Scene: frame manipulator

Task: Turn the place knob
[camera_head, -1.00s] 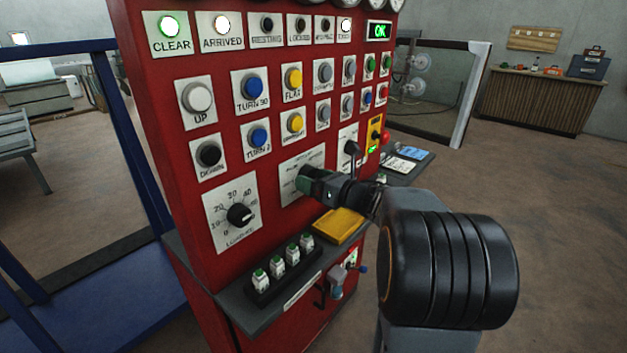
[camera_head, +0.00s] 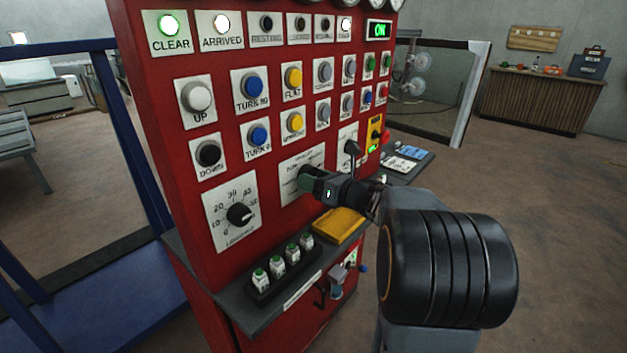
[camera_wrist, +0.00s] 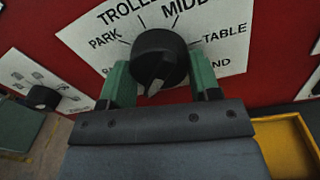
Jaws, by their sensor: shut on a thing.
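The place knob (camera_wrist: 158,62) is a black round knob with a pale pointer. In the wrist view it sits on a white label plate (camera_wrist: 225,28) whose readable words include PARK, TROLLEY, TABLE and a cut-off MIDD. The pointer faces the bottom of the wrist picture. My gripper (camera_wrist: 158,82) has a green finger on each side of the knob and is shut on it. In the head view my gripper (camera_head: 312,183) reaches the plate on the red panel (camera_head: 185,130) and hides most of the knob.
A second knob (camera_head: 239,214) with a number scale is to the left. A lever (camera_head: 351,148) stands just right of my gripper. Rows of buttons fill the panel above.

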